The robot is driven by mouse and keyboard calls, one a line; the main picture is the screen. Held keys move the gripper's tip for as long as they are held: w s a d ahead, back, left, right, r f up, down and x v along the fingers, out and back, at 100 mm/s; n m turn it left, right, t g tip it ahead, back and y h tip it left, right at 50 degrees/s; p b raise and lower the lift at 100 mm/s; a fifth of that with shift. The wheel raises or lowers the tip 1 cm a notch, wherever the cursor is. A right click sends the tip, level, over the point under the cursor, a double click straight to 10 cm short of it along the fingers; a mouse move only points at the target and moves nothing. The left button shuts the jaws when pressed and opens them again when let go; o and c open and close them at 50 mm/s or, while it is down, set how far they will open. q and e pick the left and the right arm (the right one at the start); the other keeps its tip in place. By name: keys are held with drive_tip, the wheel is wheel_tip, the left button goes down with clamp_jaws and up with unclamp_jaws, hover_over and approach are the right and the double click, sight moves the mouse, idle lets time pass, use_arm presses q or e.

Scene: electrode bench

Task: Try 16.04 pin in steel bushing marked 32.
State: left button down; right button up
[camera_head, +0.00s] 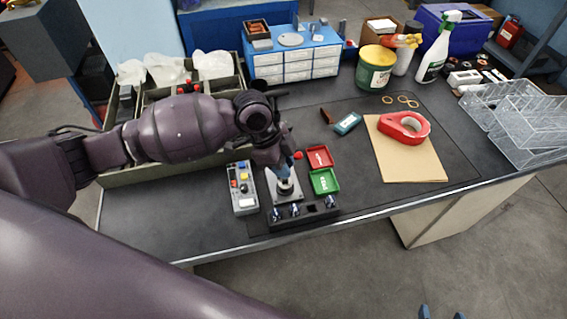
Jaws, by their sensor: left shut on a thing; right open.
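My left gripper (285,172) points down over a small pale plate (294,194) and is shut on a pin, which is mostly hidden by the fingers. A dark steel bushing (284,187) seems to stand on the plate right below the fingers. I cannot tell whether the pin touches it or is inside it. The black rack (312,215) in front holds a few pins (295,209), with a gap between them. Markings on the pins and bushing are too small to read. My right gripper (441,313) shows only its blue fingertips at the bottom edge, apart and empty.
A red tray (319,157) and a green tray (324,182) lie right of the plate. A grey button box (242,188) lies left. A tape roll (403,129) sits on brown card (410,165). The bench's right front is clear.

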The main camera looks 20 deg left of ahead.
use_arm(q)
drive_tip(key=shift+f+b, duration=0.35)
drive_tip(key=shift+f, duration=0.75)
idle(2.6)
